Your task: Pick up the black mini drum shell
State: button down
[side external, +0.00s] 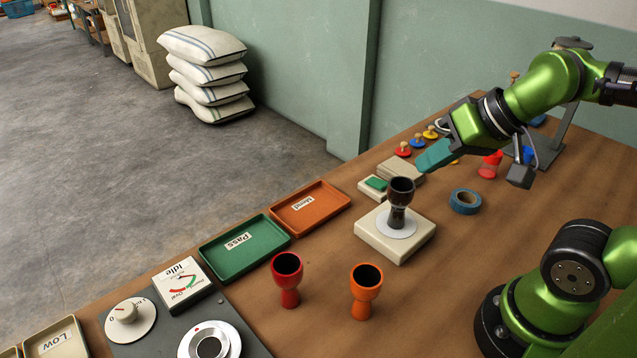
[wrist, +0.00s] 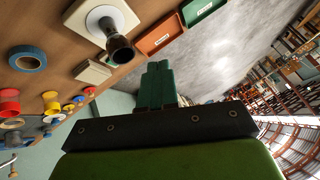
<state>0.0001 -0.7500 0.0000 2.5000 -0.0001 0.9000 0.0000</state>
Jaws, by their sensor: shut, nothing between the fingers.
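The black mini drum shell (side external: 400,200) stands upright on a white disc on a cream block (side external: 393,240) in the side external view. In the wrist view the black drum shell (wrist: 120,48) shows at the upper left, on its white disc. My gripper (side external: 432,157) is up and behind the drum shell in the side external view, apart from it. Its teal fingers (wrist: 158,88) are together with nothing between them. A red drum shell (side external: 287,278) and an orange drum shell (side external: 365,290) stand on the table in front of the block.
A green Pass tray (side external: 245,273) and an orange Mend tray (side external: 310,228) lie left of the block. A blue tape roll (side external: 465,201) lies to its right. A small cream box with a green pad (side external: 375,185) sits close behind the drum shell. An Idle gauge (side external: 183,283) stands front left.

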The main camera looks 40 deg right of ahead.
jog(key=c, duration=1.8)
grip_release()
jog(key=o, duration=1.6)
jog(key=shift+c, duration=0.2)
jog(key=shift+f, duration=0.1)
jog(key=n+g, duration=0.2)
jog(key=g, duration=0.1)
send_over(399, 197)
jog(key=s+a, duration=0.1)
jog(key=a, duration=0.1)
jog(key=f, duration=0.1)
jog(key=w+d+r+n+g+h, duration=0.2)
jog(key=w+d+n+g+h, duration=0.1)
jog(key=d+n+g, duration=0.1)
jog(key=shift+n+y, duration=0.3)
jog(key=f, duration=1.7)
jog(key=shift+s+d+f, duration=0.1)
jog(key=shift+s+d, duration=0.15)
